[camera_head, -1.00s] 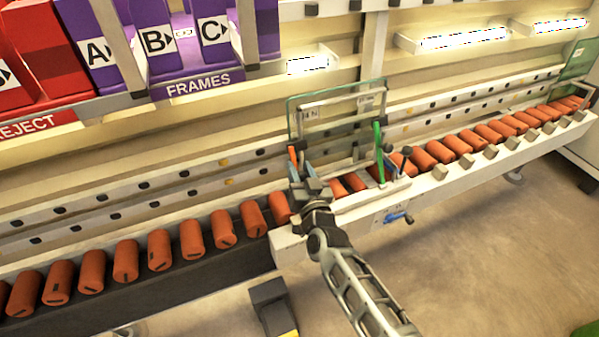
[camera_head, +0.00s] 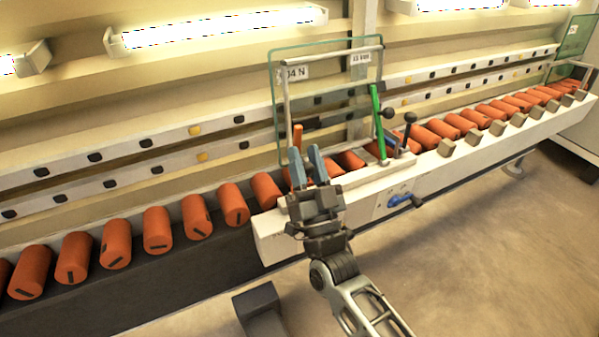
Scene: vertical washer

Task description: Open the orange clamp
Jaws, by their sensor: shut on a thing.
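The orange clamp (camera_head: 298,136) shows as a short upright orange handle at the left end of the white fixture, under a glass guard (camera_head: 325,98). My gripper (camera_head: 306,156) is at this handle, its two blue-grey fingers pointing up and shut on it with a narrow gap between them. The fingers hide the handle's lower part and the exact contact. A taller green clamp handle (camera_head: 377,118) stands upright at the right side of the guard, apart from my gripper.
Orange rollers (camera_head: 157,230) line the conveyor on both sides of the fixture. Black-knobbed levers (camera_head: 409,120) stand beside the green handle. A blue valve handle (camera_head: 399,200) juts from the fixture's front. The floor (camera_head: 490,250) at right is clear.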

